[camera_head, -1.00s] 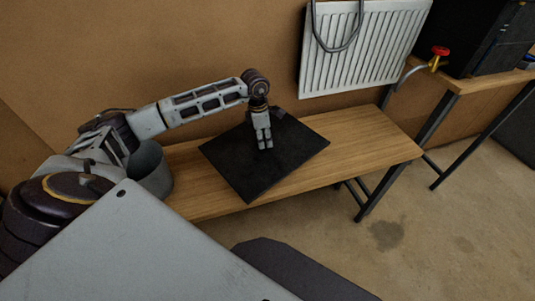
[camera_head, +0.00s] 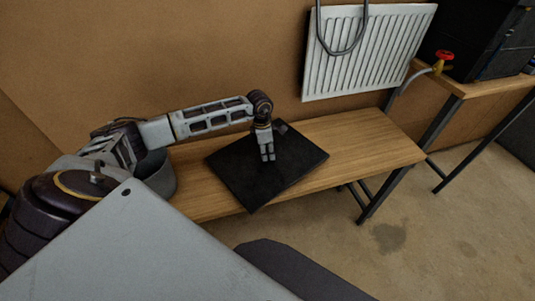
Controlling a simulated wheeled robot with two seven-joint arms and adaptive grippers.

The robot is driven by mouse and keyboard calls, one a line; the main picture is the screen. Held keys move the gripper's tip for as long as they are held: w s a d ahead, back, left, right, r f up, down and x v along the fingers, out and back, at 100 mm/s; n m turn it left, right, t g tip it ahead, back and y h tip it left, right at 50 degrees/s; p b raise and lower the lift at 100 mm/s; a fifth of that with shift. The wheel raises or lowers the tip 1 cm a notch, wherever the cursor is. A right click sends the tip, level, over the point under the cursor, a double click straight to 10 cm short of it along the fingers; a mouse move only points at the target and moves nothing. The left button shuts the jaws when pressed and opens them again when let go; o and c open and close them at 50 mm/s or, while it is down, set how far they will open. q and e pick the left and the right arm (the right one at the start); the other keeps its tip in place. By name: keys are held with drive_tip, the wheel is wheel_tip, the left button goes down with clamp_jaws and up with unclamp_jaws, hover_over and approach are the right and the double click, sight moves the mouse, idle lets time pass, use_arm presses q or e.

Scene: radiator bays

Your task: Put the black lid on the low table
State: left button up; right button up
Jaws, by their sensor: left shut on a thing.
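The black lid (camera_head: 235,178) is a flat dark panel over the middle of the low table (camera_head: 370,146), a long wooden bench with dark metal legs. The lid looks flat, close to or on the table top; I cannot tell whether it touches. My left gripper (camera_head: 267,158) points down over the lid's middle, its fingers close together and shut on part of the lid. The grip itself is hard to make out. My right gripper is not in view.
A grey bucket (camera_head: 158,177) stands at the table's left end, partly behind my left arm. A white radiator (camera_head: 375,55) hangs on the wall behind. A second wooden bench (camera_head: 468,85) at right bears a black box (camera_head: 470,40). The table's right end is clear.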

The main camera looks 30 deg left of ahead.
use_arm(q)
drive_tip(key=shift+f, duration=1.05)
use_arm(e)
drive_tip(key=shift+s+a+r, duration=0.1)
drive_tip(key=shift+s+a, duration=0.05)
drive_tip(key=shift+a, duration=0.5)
use_arm(q)
drive_tip(key=shift+f, duration=0.1)
